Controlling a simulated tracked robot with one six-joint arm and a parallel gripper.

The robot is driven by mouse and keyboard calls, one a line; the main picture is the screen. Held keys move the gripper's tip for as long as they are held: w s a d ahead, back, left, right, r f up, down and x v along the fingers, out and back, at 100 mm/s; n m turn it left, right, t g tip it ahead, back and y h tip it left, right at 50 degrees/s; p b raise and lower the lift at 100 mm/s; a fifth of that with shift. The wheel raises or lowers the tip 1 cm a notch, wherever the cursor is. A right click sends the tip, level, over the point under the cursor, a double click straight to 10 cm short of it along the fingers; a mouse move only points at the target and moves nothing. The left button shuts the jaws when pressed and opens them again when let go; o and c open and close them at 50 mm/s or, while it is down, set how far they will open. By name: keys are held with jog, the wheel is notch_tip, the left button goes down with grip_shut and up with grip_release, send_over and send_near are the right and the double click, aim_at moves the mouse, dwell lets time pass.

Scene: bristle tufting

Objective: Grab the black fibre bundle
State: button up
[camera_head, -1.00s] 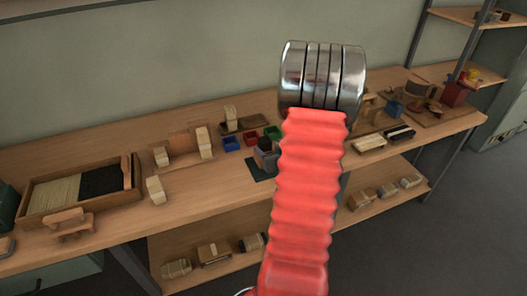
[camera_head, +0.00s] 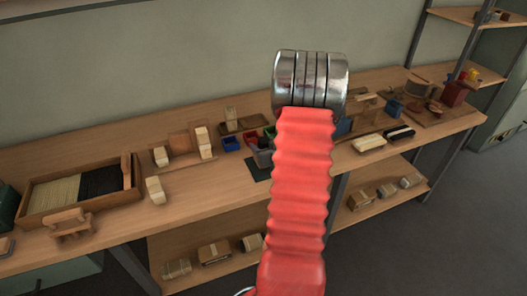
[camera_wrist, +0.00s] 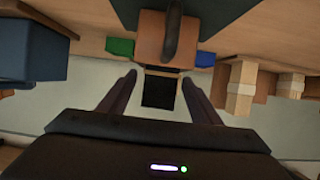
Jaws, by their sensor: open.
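In the head view, black fibres (camera_head: 101,181) lie in the right part of a wooden tray (camera_head: 53,209) at the left end of the bench, beside cream fibres (camera_head: 53,194). In the wrist view my gripper (camera_wrist: 160,77) is open, its two dark fingers apart. A dark square patch (camera_wrist: 160,92) shows between the fingers; I cannot tell what it is or whether it is touched. A brown block (camera_wrist: 150,40) with a dark elongated piece (camera_wrist: 174,30) lies just beyond the fingertips. My red-sleeved arm hides the gripper in the head view.
A green bin (camera_wrist: 120,47) and a blue bin (camera_wrist: 205,59) flank the fingers, with pale wooden blocks (camera_wrist: 241,88) to the right. Several blocks, brushes and a dark mat (camera_head: 257,168) occupy the bench (camera_head: 200,181). Bare wood shows along its front.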

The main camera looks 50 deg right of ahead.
jog(key=shift+c, duration=0.5)
jog(key=c, duration=1.1)
jog(key=shift+r, duration=0.1)
notch_tip(320, 180, up, 10)
jog(key=shift+f, duration=0.1)
